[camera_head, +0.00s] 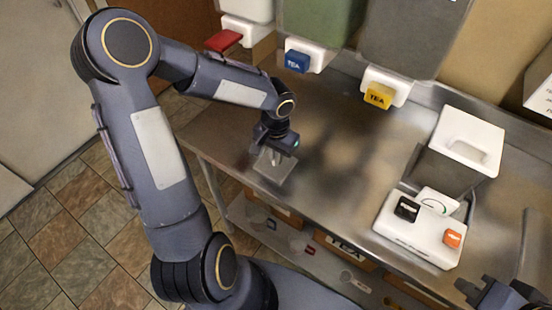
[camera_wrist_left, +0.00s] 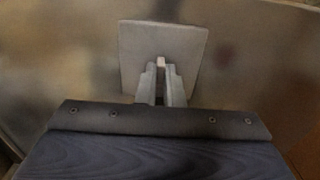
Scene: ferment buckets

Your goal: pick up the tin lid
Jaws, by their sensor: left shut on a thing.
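The tin lid is a flat, square grey plate with a small knob. In the head view the lid (camera_head: 273,172) is over the steel counter's left part, near the front edge. In the left wrist view the lid (camera_wrist_left: 190,45) lies flat just beyond my fingers. My left gripper (camera_head: 272,152) points down above it. Its fingers (camera_wrist_left: 161,72) are shut on the lid's pale knob. I cannot tell whether the lid touches the counter. My right gripper (camera_head: 468,288) is partly in view at the lower right, away from the lid; its finger opening is unclear.
The steel counter (camera_head: 330,170) is clear in the middle. Dispensers with red (camera_head: 223,41), blue (camera_head: 297,61) and yellow (camera_head: 378,96) taps hang over its back. A white scale-like device (camera_head: 417,240) and a grey bin with a white lid (camera_head: 468,140) stand right. A lower shelf holds boxes.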

